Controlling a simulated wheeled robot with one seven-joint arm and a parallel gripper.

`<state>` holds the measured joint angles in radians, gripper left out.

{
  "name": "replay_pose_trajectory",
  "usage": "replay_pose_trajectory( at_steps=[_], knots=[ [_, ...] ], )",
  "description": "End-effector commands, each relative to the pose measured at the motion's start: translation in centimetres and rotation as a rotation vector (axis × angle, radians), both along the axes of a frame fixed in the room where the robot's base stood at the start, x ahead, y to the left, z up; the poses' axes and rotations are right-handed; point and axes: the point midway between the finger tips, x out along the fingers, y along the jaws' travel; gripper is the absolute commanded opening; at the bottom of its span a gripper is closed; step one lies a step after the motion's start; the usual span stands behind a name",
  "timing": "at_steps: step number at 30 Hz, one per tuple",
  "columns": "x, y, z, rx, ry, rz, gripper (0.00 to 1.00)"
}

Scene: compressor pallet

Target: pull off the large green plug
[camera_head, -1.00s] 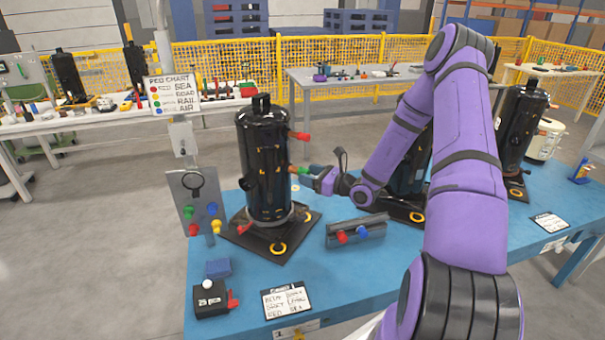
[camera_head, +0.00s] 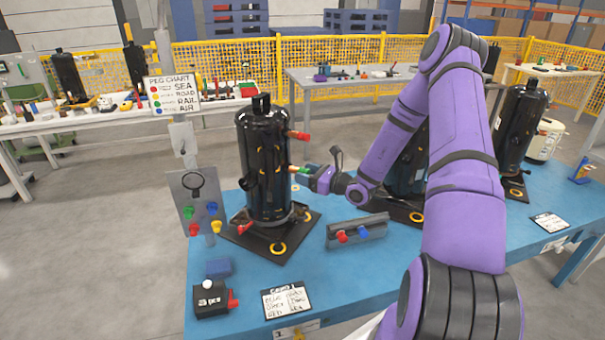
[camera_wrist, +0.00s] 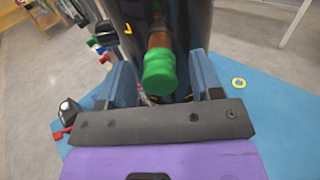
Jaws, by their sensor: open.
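The large green plug (camera_wrist: 160,70) sits on a copper-brown stub on the side of the black compressor (camera_head: 264,165). It shows clearly in the wrist view, standing between my two open fingers. My gripper (camera_wrist: 165,84) is open, with one blue-grey finger on each side of the plug and a visible gap at both sides.
A red plug (camera_head: 299,135) sticks out higher on the compressor. A grey rack (camera_head: 356,231) with red and blue pegs stands on the blue table in front. A peg board (camera_head: 197,202) hangs at the left. Another black compressor (camera_head: 520,125) stands at the right.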

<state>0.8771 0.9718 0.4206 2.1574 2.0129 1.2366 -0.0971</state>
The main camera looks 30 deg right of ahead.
Motion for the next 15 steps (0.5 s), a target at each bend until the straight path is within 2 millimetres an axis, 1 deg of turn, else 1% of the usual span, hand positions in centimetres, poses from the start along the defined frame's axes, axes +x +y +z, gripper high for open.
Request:
replay_pose_trajectory(
  at_steps=[11, 12, 14, 15],
  knots=[
    [0.00, 0.02, 0.00, 0.000, 0.000, 0.000, 0.60],
    [-0.01, 0.02, 0.00, 0.000, 0.000, 0.000, 0.55],
    [-0.01, 0.02, 0.00, 0.000, 0.000, 0.000, 0.41],
    [-0.01, 0.02, -0.01, 0.000, 0.000, 0.000, 0.32]
  ],
)
